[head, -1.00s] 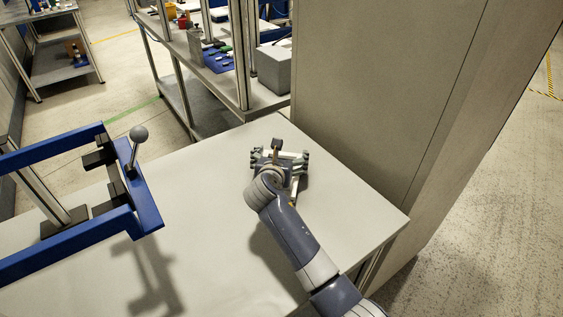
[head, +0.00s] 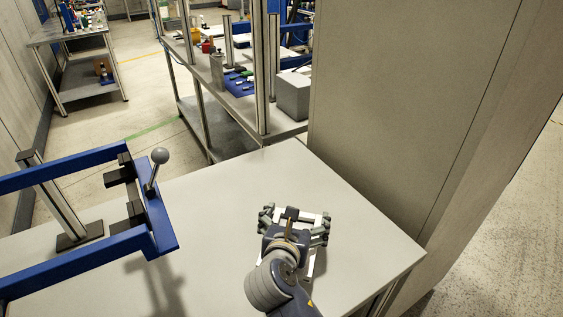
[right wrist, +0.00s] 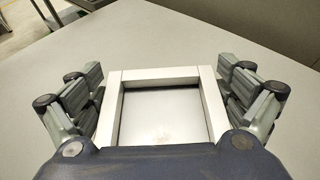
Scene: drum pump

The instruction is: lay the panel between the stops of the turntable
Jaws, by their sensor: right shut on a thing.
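The panel is a light square frame (right wrist: 162,74) around a grey centre. In the right wrist view it lies between the two fingers of my right gripper (right wrist: 160,95), which is shut on it. In the head view my right gripper (head: 293,222) is over the right part of the table, with white edges of the panel (head: 312,217) showing around it. I cannot tell whether the panel touches the table. A blue frame (head: 75,168) with black blocks (head: 120,175) and a ball-topped lever (head: 159,157) stands at the left, apart from my gripper; it appears to be the turntable. My left gripper is out of view.
The light table top (head: 225,190) is clear between the blue frame and my right gripper. A tall grey cabinet wall (head: 390,110) rises behind the table's right side. A shelf bench (head: 245,110) with a grey box (head: 294,95) stands behind.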

